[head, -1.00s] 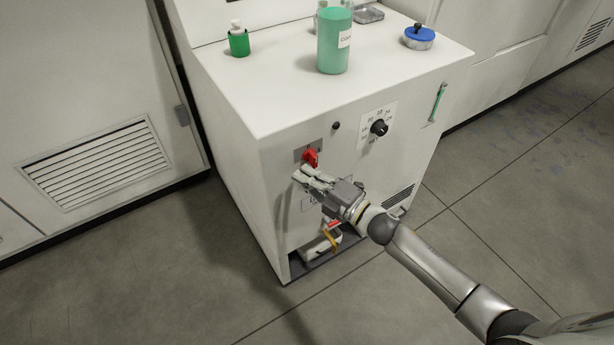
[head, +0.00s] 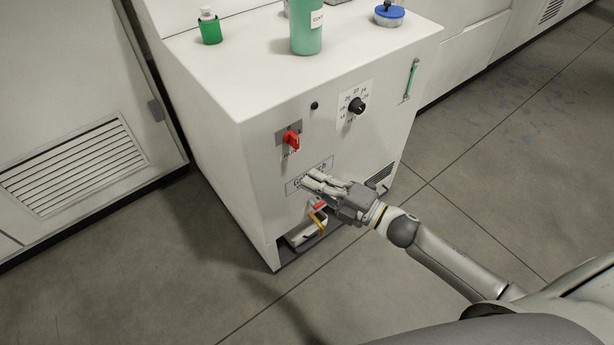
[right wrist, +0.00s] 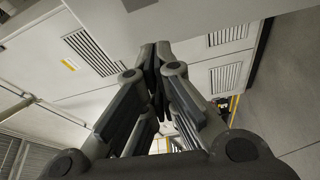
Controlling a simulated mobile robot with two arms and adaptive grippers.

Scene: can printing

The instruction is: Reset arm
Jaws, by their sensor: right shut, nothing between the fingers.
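My right gripper (head: 312,180) is shut and empty in front of the white machine's front panel, over its label plate. It is lower than the red switch (head: 291,140) and apart from it. In the right wrist view the fingers (right wrist: 156,52) meet at their tips with nothing between them. My right arm comes in from the lower right. My left gripper is not in view.
The white machine (head: 235,85) carries a green bottle (head: 307,32), a small green container (head: 210,30) and a blue-lidded jar (head: 389,14). A black dial (head: 357,105) and a green-filled gauge (head: 411,80) are on its front. The floor (head: 470,210) to the right is clear.

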